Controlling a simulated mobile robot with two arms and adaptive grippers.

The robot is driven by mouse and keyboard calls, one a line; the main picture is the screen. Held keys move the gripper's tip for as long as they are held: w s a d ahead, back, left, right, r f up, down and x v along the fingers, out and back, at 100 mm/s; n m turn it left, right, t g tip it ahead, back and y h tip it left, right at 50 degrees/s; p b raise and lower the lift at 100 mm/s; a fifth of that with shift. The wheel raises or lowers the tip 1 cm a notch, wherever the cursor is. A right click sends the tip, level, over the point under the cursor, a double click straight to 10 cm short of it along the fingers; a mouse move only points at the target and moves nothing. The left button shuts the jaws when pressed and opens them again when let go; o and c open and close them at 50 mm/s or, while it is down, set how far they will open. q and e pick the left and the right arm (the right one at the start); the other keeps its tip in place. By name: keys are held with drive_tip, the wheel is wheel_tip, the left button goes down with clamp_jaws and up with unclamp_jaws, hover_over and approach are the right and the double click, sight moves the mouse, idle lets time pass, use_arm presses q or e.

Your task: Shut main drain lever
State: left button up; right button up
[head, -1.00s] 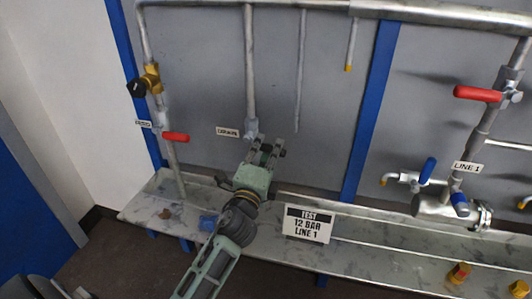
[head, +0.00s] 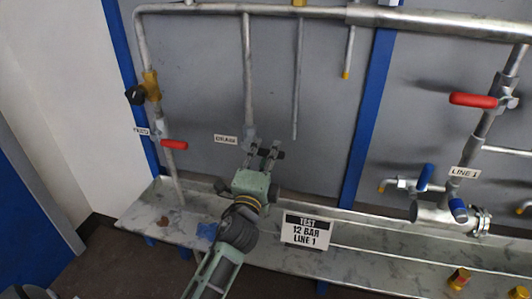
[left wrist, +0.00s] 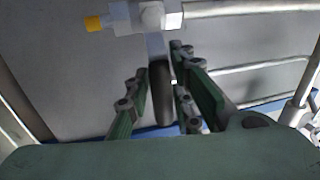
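The drain valve (head: 248,143) hangs at the bottom end of a vertical pipe beside the DRAIN label (head: 226,139) in the head view. In the left wrist view, the valve body (left wrist: 150,15) with a yellow end cap is at the top. A dark lever (left wrist: 161,95) points from it toward my palm. My left gripper (head: 262,153) is just below the valve, and its fingers (left wrist: 160,100) are spread on both sides of the lever. The right finger looks close to the lever, with a gap at the left; contact is unclear. My right gripper is out of view.
A red lever (head: 173,144) is on the pipe to the left, and another red lever (head: 473,100) is at the right. A metal trough (head: 150,212) runs below. A TEST 12 BAR LINE 1 sign (head: 307,230) stands close to the right of my left arm.

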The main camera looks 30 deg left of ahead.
use_arm(q)
drive_tip(key=shift+o, duration=1.4)
drive_tip(key=v, duration=1.2)
